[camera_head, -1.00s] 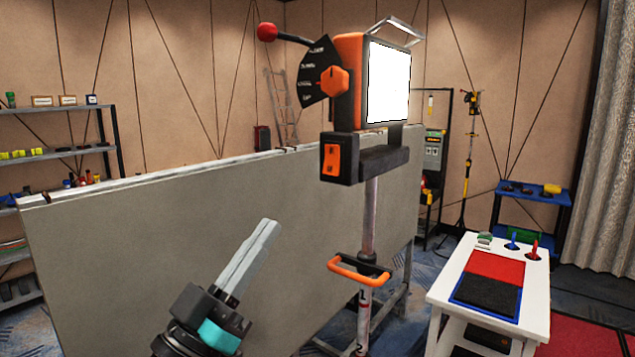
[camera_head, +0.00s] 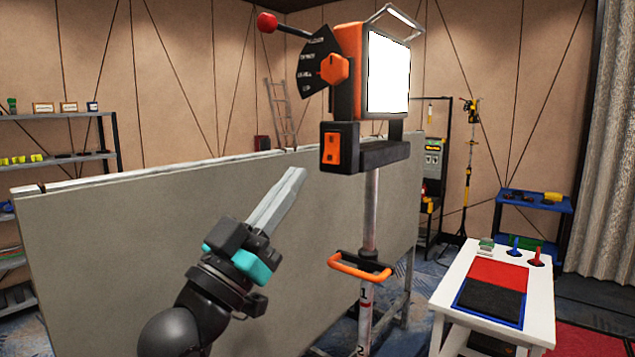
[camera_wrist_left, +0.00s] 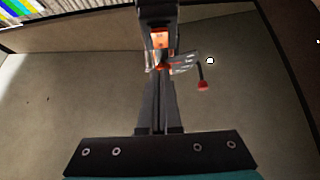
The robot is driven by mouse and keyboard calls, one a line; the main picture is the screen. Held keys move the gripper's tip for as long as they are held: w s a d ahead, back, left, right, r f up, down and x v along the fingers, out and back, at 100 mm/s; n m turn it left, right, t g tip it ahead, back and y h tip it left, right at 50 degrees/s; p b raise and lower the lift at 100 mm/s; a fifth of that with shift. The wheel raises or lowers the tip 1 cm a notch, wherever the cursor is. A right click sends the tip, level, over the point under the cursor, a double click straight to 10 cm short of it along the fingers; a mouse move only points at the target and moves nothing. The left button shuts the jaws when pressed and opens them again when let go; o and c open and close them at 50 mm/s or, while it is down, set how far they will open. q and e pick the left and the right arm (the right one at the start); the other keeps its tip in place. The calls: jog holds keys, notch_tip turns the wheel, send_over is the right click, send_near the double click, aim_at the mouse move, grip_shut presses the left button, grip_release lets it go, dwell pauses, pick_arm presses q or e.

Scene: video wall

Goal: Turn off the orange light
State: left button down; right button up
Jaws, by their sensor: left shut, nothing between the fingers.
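The orange work light (camera_head: 349,42) stands on a pole, and its white panel (camera_head: 388,76) glows brightly. An orange rocker switch (camera_head: 332,148) sits on the dark box under the lamp. An orange knob (camera_head: 334,69) and a lever with a red ball (camera_head: 267,23) are on the lamp's side. My left gripper (camera_head: 301,174) is shut and empty, its tips pointing up toward the switch, left of and below it, apart in the head view. In the left wrist view the orange switch (camera_wrist_left: 159,38) shows beyond the fingers (camera_wrist_left: 160,100). My right gripper is out of view.
A large grey panel (camera_head: 150,240) stands behind my left arm and the pole. An orange handle (camera_head: 360,266) juts from the pole lower down. A white table (camera_head: 440,292) with red and black pads is at the right. Shelves (camera_head: 60,160) stand at the far left.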

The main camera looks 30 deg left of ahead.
aim_at(331, 149)
pick_arm(q)
jog(key=w, duration=0.1)
jog(key=w+r, duration=0.1)
jog(key=w, duration=0.1)
jog(key=w+p, duration=0.1)
jog(key=w, duration=0.1)
jog(key=shift+w+d+r, duration=0.15)
jog(key=shift+r, duration=0.15)
jog(key=shift+w+f, duration=0.1)
jog(key=shift+w, duration=0.35)
